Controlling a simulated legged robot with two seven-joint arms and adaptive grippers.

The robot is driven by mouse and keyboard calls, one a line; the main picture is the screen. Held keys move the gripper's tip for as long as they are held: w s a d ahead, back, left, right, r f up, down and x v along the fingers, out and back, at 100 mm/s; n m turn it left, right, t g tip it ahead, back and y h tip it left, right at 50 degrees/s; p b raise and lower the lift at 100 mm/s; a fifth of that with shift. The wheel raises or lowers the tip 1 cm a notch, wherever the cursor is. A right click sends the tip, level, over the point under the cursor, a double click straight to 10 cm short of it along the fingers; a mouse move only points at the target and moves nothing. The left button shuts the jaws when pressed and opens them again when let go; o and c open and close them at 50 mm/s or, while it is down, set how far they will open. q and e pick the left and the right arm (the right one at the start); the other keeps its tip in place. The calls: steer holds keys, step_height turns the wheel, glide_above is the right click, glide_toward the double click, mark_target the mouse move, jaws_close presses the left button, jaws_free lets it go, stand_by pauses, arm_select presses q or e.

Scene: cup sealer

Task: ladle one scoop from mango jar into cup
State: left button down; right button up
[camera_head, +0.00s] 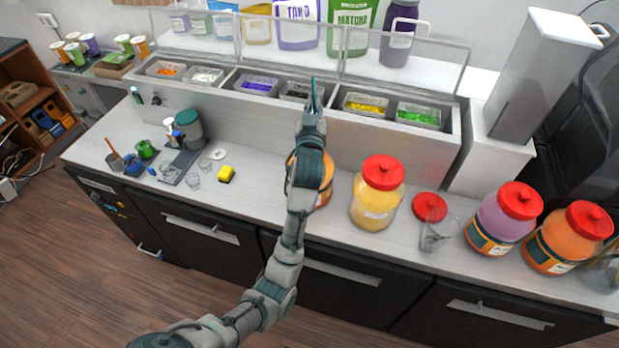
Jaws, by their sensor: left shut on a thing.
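My left gripper (313,98) is raised at the middle of the counter, in front of the topping trays. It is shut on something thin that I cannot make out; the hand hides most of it. An orange jar (325,190) stands behind my left forearm, its top hidden. A yellow jar with a red lid (376,205) stands just right of it. I cannot tell from labels which jar is mango. A clear cup (438,236) stands right of the yellow jar. No ladle is clearly visible. My right gripper is out of view.
A loose red lid (430,205) lies behind the cup. A purple jar (497,222) and another orange jar (565,240) stand at right. A tall grey dispenser (535,80) rises behind. Counter between is partly clear.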

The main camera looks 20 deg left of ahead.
mark_target(314, 85)
arm_select(q)
step_height(314, 85, up, 6)
steer(key=p, duration=0.4)
steer(key=shift+f, duration=0.2)
steer(key=shift+d+r+p, duration=0.2)
steer(key=shift+r+p, duration=0.5)
steer(key=shift+r, duration=0.55)
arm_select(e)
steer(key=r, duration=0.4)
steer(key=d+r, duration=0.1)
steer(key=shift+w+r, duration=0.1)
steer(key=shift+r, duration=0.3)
arm_select(q)
steer(key=shift+a+r, duration=0.1)
